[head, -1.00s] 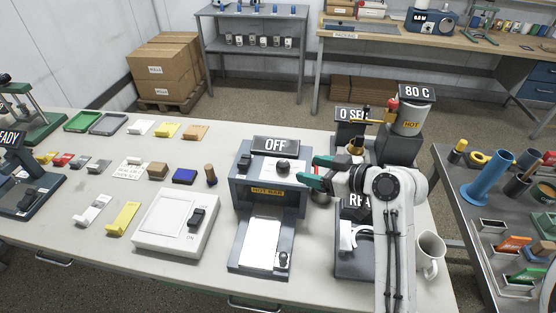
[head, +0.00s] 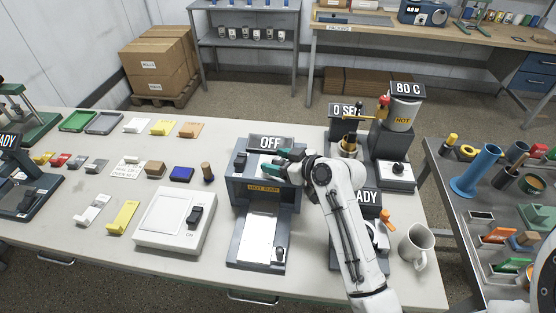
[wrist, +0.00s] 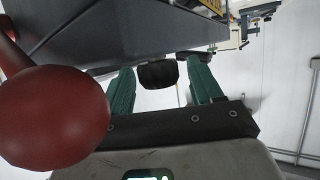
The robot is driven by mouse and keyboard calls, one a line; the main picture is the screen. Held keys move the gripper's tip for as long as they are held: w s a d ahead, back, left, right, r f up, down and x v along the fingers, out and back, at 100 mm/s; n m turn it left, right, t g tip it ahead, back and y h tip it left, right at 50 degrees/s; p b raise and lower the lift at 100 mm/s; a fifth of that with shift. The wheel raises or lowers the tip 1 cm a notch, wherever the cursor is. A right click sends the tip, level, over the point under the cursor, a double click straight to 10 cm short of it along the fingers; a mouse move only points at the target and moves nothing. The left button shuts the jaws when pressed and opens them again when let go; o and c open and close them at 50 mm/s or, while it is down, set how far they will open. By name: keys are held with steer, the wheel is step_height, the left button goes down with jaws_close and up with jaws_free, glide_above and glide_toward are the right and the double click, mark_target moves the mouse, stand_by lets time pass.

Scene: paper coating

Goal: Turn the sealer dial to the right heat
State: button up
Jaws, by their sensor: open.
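The sealer (head: 246,190) is a blue-grey machine with a yellow hot-bar label and a display reading OFF (head: 270,143). My gripper (head: 273,164), with green fingers, is over the sealer's top, just below the display. It hides the dial in the head view. In the wrist view, the black dial knob (wrist: 158,74) sits between the spread green fingers of my gripper (wrist: 164,85), with gaps at its sides. The dial's pointer and heat marks cannot be read.
A red ball (wrist: 52,117) is very close to the wrist camera at the left. A white switch box (head: 172,222) stands left of the sealer. My arm passes over the stations at right, near a mug (head: 416,247).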

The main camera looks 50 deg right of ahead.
steer(key=c, duration=1)
steer(key=shift+o, duration=0.2)
steer(key=shift+f+b, duration=0.1)
steer(key=shift+b, duration=0.45)
steer(key=shift+f+n+y+b, duration=0.1)
steer(key=shift+n+y+b, duration=0.3)
steer(key=shift+n+y, duration=0.15)
steer(key=n+y+b, duration=0.2)
steer(key=b, duration=0.1)
steer(key=shift+y, duration=0.25)
steer(key=n+g+y+b, duration=0.3)
steer(key=n+y+b, duration=0.1)
steer(key=shift+n+y+b, duration=0.25)
steer(key=shift+y+b, duration=0.05)
